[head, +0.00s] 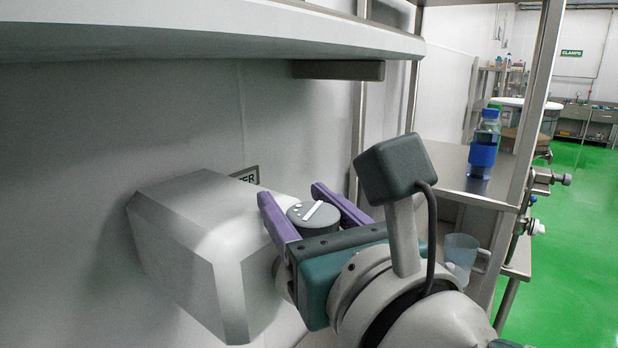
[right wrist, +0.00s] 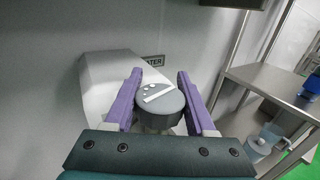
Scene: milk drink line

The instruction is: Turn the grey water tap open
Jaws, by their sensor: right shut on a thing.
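The grey water tap (head: 314,216) is a round dark grey knob on the front of a pale box-shaped housing (head: 180,225). Its face has a white bar and small white dots. My right gripper (head: 292,191) has its purple fingers on either side of the knob and is shut on it. The right wrist view also shows the knob (right wrist: 160,102) between the fingers, with the white bar slanting up to the right. A sign (right wrist: 153,61) ending in "TER" sits on the wall behind. My left gripper is in neither view.
A white shelf (head: 200,35) overhangs the housing. To the right, a metal rack (head: 440,165) holds a blue-labelled bottle (head: 484,145), with a clear jug (head: 460,255) lower down. Green floor (head: 575,260) is open beyond the rack.

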